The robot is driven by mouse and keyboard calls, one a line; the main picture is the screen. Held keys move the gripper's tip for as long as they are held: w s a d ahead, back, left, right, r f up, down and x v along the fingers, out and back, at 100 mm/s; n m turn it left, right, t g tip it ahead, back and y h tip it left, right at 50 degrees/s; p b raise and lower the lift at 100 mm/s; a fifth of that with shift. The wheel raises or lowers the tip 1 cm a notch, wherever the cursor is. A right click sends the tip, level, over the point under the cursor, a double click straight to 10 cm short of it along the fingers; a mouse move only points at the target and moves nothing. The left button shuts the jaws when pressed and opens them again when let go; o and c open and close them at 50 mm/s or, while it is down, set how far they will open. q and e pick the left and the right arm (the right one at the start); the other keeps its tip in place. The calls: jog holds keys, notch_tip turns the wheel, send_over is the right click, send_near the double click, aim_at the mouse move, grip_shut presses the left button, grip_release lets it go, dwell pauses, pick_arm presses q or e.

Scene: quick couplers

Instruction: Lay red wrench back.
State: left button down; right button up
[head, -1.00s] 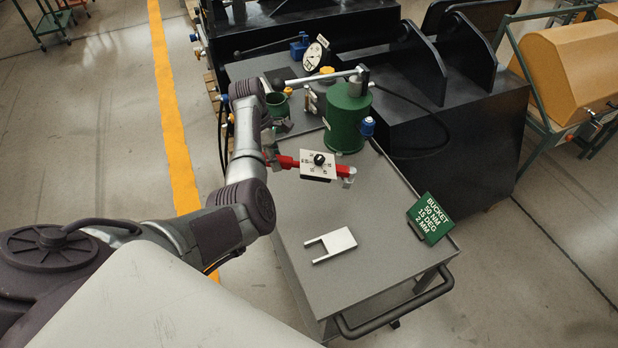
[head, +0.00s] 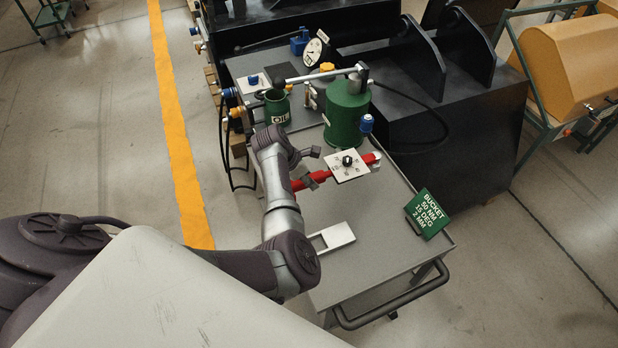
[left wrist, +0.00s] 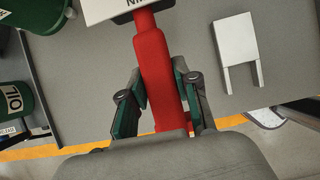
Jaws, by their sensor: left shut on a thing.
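A red wrench (head: 303,184) with a square pale dial plate on it is in my left gripper (head: 313,168). In the left wrist view the two fingers of the left gripper (left wrist: 160,92) are closed on the wrench's red handle (left wrist: 154,58). The wrench is over the cart top, its head end pointing right near the green pump; whether it touches the cart top I cannot tell. A white forked plate (head: 338,236) lies on the cart and also shows in the left wrist view (left wrist: 236,45). My right gripper is not in view.
The grey cart (head: 385,240) carries a green pump cylinder (head: 347,112), an OIL can (head: 277,106) and a round gauge (head: 315,52). A green sign (head: 428,213) reading BUCKET 50 NM stands at the right edge.

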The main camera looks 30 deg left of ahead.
pick_arm(q)
jog(key=shift+r, duration=0.2)
jog(key=shift+f+b, duration=2.45)
jog(key=shift+f, duration=2)
jog(key=c, duration=0.8)
grip_release()
jog(key=shift+o, duration=0.2)
jog(key=shift+s+f, duration=0.15)
jog(key=shift+a+r, duration=0.1)
jog(key=shift+r, duration=0.15)
jog(key=v, duration=0.2)
jog(key=shift+s+r, duration=0.1)
jog(key=shift+r, duration=0.2)
jog(key=s+a, duration=0.7)
jog(key=s, duration=0.2)
jog(key=shift+s+a, duration=0.2)
jog(key=shift+a, duration=0.1)
